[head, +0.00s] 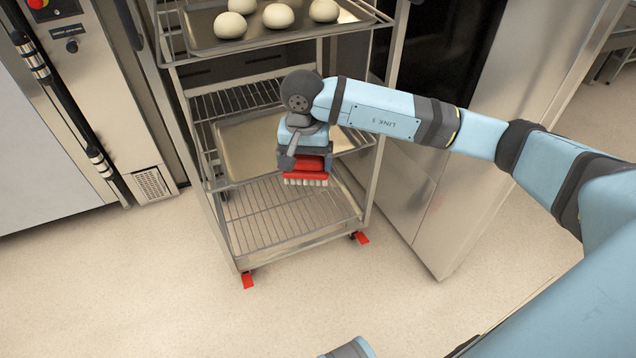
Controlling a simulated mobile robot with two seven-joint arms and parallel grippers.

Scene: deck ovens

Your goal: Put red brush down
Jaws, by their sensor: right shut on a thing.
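The red brush (307,168) has a red body and pale bristles that point down. My right gripper (300,156) is shut on it, with the arm coming in from the right. In the picture the brush lies over the front of the wire rack trolley (234,262), in front of its lower shelves. The bristles show above the bottom wire shelf (262,212), and I see no contact with it. The fingertips are largely hidden by the gripper body and the brush. A light blue arm part shows at the bottom edge; my left gripper is not in view.
A tray with dough balls (278,16) is on the trolley's upper level. An empty tray (245,150) sits on a middle level. The floor in front (180,300) is clear.

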